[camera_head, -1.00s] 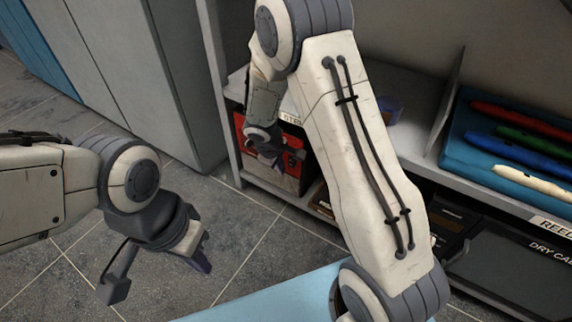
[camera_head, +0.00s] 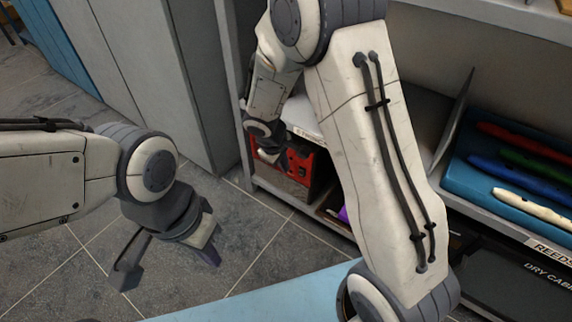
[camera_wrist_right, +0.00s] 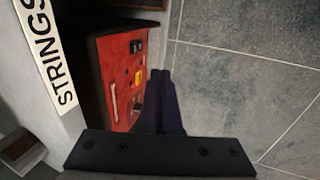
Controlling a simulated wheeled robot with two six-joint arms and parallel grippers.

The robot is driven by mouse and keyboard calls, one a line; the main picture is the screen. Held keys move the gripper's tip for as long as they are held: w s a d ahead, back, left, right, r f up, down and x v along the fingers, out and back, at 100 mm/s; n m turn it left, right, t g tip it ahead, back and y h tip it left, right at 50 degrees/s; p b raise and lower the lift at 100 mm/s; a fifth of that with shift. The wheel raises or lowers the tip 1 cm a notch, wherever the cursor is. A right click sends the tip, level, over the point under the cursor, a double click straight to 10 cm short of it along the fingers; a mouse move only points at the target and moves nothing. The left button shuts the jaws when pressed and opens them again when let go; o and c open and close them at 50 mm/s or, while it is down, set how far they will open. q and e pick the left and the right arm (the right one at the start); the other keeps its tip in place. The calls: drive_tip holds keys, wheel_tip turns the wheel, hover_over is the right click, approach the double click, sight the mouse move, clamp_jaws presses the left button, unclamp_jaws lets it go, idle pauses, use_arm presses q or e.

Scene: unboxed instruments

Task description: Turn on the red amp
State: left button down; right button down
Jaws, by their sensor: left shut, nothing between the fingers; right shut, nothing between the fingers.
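The red amp (camera_head: 300,166) sits on the low shelf in the head view, partly hidden by my right arm. In the right wrist view its red front panel (camera_wrist_right: 124,90) shows a yellow-orange switch (camera_wrist_right: 139,78), dark switches (camera_wrist_right: 137,46) near one end and a pale handle. My right gripper (camera_head: 276,160) is shut and empty in front of the amp. Its fingertips (camera_wrist_right: 161,74) appear close beside the yellow-orange switch in the wrist view; I cannot tell whether they touch the panel. My left gripper (camera_head: 214,256) is shut and empty over the floor, away from the shelf.
A shelf edge labelled STRINGS (camera_wrist_right: 48,55) lies beside the amp. Grey cabinets stand at the back left. The tiled floor (camera_head: 262,240) before the shelf is open.

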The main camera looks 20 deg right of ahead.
sight(301, 172)
drive_tip(key=shift+s+a+f, duration=0.15)
drive_tip(key=shift+f, duration=0.45)
drive_tip(key=w+d+f+b, duration=0.4)
drive_tip(key=d+f+b, duration=0.1)
drive_tip(key=f, duration=0.5)
drive_tip(key=shift+w+d+b, duration=0.25)
drive_tip(key=shift+d+b, duration=0.1)
drive_tip(key=shift+b, duration=0.1)
